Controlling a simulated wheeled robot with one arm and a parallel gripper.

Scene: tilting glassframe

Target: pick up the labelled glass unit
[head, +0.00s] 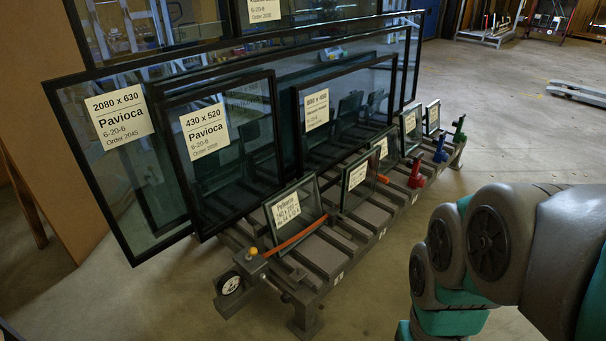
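Several labelled glass units stand upright, leaning on a slatted rack. At the left are a large dark-edged unit labelled 2080 x 630 Pavioca (100,185) and, in front of it, one labelled 430 x 520 Pavioca (235,160). Another dark-edged unit (350,105) stands right of these. A small unit labelled Pelkmin (305,198) stands at the near front, and several more small ones, including one with a white label (368,185), line up behind it. Their smaller print is hard to read. The task does not say which label is meant. My gripper is out of view; only arm links show at right.
The grey rack (345,242) has a wheel at its near left end. Red, blue and green clamp-like parts (416,172) sit along its right edge. A brown panel (45,120) stands at far left. The floor (500,115) right of the rack is mostly free.

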